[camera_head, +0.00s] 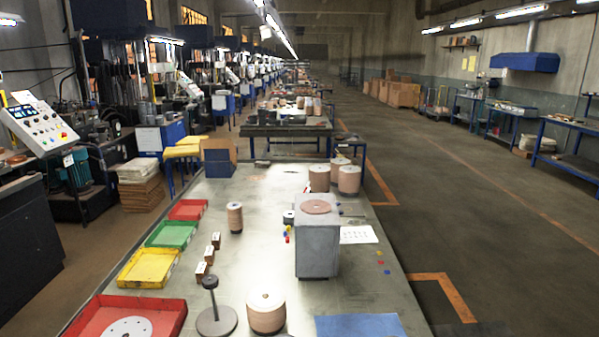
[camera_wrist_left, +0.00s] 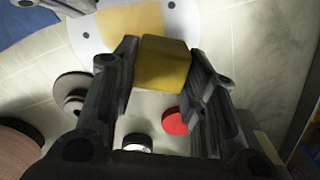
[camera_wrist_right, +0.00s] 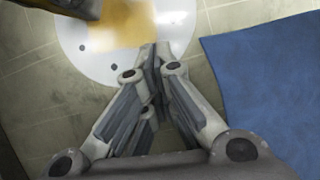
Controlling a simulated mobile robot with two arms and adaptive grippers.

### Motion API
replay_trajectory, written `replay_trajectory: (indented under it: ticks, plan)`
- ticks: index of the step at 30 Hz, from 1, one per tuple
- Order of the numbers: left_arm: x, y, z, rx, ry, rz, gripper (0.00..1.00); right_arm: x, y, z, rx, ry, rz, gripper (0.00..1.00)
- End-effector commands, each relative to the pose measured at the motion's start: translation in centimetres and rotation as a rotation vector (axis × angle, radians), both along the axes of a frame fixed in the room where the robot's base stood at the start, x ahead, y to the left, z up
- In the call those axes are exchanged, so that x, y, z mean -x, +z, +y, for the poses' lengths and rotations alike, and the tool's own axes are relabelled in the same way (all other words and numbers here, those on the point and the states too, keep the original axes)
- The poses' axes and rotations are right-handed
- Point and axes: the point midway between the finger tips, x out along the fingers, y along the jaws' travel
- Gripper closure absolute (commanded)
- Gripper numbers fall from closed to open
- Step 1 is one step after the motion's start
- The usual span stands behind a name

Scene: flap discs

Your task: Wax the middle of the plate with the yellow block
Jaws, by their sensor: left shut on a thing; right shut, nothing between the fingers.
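My left gripper (camera_wrist_left: 162,57) is shut on the yellow block (camera_wrist_left: 163,70), which sits between its fingertips in the left wrist view. Beyond the block is the white round plate (camera_wrist_left: 88,36) with small dark holes and a yellow patch (camera_wrist_left: 130,20) on it. I cannot tell whether the block touches the plate. In the right wrist view the plate (camera_wrist_right: 90,67) and the yellow patch (camera_wrist_right: 120,22) show too. My right gripper (camera_wrist_right: 155,52) is shut and empty, its tips over or at the plate's lower right edge. Neither gripper shows in the head view.
A blue mat (camera_wrist_right: 265,80) lies beside the plate. Left of my left gripper are a dark disc on a stand (camera_wrist_left: 78,84) and a brown roll (camera_wrist_left: 15,140). A red round piece (camera_wrist_left: 174,121) lies below the block. Head view: red tray (camera_head: 172,318), grey box (camera_head: 317,245), rolls.

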Motion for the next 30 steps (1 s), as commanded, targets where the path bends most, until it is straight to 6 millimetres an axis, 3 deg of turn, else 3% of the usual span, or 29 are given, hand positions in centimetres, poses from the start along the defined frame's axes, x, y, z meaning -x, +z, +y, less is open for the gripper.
replay_trajectory:
  ticks: [8,30]
  plan:
    - [0.8,-0.1,0.1,0.0,0.001,0.0,0.88,0.0,0.0,0.0,0.0,0.0,0.0,1.0]
    - [-4.0,-0.4,-0.8,0.001,0.001,0.0,0.88,0.0,0.0,0.0,0.0,0.0,0.0,1.0]
